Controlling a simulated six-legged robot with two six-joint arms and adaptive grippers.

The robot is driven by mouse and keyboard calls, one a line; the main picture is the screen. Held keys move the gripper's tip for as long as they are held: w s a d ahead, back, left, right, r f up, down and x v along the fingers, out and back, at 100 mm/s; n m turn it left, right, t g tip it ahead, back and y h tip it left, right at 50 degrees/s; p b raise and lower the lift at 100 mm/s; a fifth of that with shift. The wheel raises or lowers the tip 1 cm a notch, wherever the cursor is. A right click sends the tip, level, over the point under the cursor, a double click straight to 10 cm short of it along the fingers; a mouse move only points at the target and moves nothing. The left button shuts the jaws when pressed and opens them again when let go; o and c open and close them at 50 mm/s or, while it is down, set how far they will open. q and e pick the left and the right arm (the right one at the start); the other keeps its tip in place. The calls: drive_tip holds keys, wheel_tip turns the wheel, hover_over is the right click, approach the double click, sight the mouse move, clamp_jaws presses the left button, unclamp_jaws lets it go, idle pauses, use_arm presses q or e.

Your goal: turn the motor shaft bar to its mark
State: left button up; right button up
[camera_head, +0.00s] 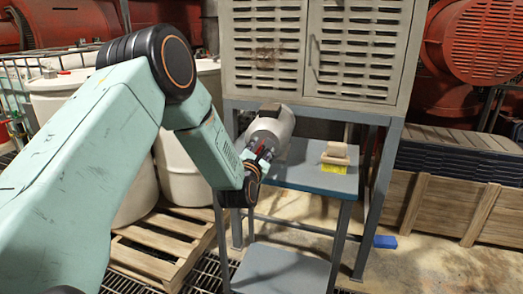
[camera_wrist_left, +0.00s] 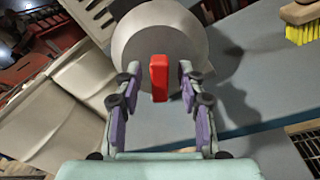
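The motor (camera_head: 272,128) is a light grey cylinder on the blue-grey bench, and its round end face (camera_wrist_left: 160,35) fills the upper middle of the left wrist view. The red shaft bar (camera_wrist_left: 159,77) stands out from that face and looks upright in the wrist view. My left gripper (camera_wrist_left: 158,80) is open, with one finger on each side of the bar and a visible gap on both sides. In the head view the left gripper (camera_head: 262,158) is at the motor's near end and partly hides the bar. I cannot make out the mark. My right gripper is not in view.
A wooden brush with yellow bristles (camera_head: 335,160) lies on the bench (camera_head: 310,180) right of the motor. White drums (camera_head: 185,165) and a wooden pallet (camera_head: 150,245) stand left. A blue block (camera_head: 385,241) lies on the floor.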

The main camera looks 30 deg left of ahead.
use_arm(q)
drive_tip(key=shift+w, duration=0.15)
drive_tip(key=shift+d+r, duration=0.1)
drive_tip(key=shift+r, duration=0.05)
drive_tip(key=c, duration=0.4)
clamp_jaws()
